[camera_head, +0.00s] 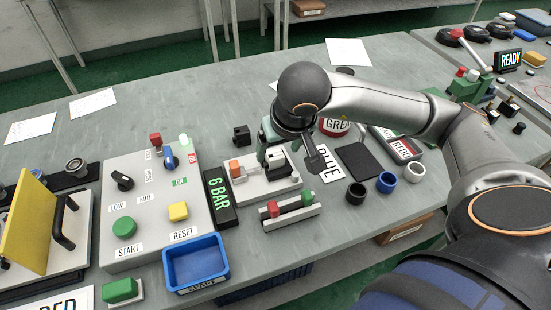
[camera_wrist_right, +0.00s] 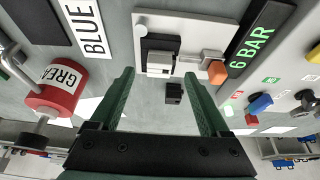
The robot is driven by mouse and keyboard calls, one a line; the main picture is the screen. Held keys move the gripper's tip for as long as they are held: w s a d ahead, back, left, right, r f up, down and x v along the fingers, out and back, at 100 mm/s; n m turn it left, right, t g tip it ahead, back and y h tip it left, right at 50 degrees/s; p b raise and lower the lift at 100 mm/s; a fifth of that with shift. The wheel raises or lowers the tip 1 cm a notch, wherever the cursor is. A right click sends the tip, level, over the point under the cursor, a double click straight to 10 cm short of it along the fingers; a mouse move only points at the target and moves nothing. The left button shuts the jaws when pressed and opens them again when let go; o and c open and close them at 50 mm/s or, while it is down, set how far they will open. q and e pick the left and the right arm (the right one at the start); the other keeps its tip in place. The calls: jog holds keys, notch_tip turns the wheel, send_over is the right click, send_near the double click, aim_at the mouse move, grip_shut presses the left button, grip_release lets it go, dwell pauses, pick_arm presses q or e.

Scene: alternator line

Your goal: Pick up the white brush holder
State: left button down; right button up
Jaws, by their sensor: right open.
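A small white block (camera_wrist_right: 159,62), which looks like the white brush holder, sits on a pale fixture plate (camera_wrist_right: 145,19) beside an orange-tipped clamp (camera_wrist_right: 217,70). In the head view the fixture plate (camera_head: 251,191) lies right of the 6 BAR display, and my gripper partly hides the block there. My right gripper (camera_head: 291,158) is above the fixture, pointing down. In the wrist view my right gripper (camera_wrist_right: 160,78) has its two green fingers spread apart with nothing held between them; the block shows beyond the fingertips. My left gripper is not in view.
A small black block (camera_head: 242,135) stands behind the fixture. The 6 BAR display (camera_head: 219,199) and control panel (camera_head: 144,225) are to the left. A rail with red and green blocks (camera_head: 290,214) lies in front. A red grease can (camera_wrist_right: 57,91) and several rings are on the right.

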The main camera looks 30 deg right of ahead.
aim_at(276, 157)
jog(key=x, duration=0.3)
jog(key=shift+f, duration=0.25)
grip_shut()
dwell(0.5)
